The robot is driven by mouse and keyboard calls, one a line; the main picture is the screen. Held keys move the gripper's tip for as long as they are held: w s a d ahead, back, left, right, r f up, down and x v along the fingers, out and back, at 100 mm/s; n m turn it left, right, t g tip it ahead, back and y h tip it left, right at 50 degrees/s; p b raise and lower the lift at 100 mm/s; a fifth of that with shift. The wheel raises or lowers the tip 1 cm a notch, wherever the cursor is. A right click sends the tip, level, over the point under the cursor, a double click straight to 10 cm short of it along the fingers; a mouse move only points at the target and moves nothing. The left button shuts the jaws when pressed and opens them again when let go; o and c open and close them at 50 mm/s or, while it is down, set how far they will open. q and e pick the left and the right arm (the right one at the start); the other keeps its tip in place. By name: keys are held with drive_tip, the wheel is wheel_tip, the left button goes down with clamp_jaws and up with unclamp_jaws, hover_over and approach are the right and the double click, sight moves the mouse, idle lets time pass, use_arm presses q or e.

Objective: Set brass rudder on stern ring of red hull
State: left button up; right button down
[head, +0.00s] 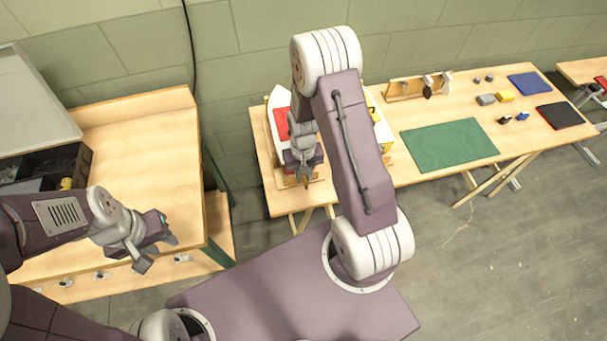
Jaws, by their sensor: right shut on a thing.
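The red hull (281,124), with a white bow and a red inside, sits at the left end of the long wooden table. My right gripper (303,177) is over the near end of this hull, pointing down. It is shut on a small brass-coloured piece, the brass rudder (304,183), which shows only as a sliver at the fingertips. The stern ring is hidden behind the gripper, so I cannot tell whether the rudder touches it. My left gripper (158,252) is open and empty, above the front edge of the left bench.
A yellow and white hull (382,130) stands right of the red one, partly behind my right arm. A green mat (450,144) lies clear mid-table.

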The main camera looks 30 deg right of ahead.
drive_tip(key=c, duration=1.3)
unclamp_jaws()
drive_tip(key=shift+o, duration=0.2)
wheel_tip(320, 180, up, 8)
drive_tip(key=p, duration=0.7)
drive_tip(key=shift+f, duration=0.1)
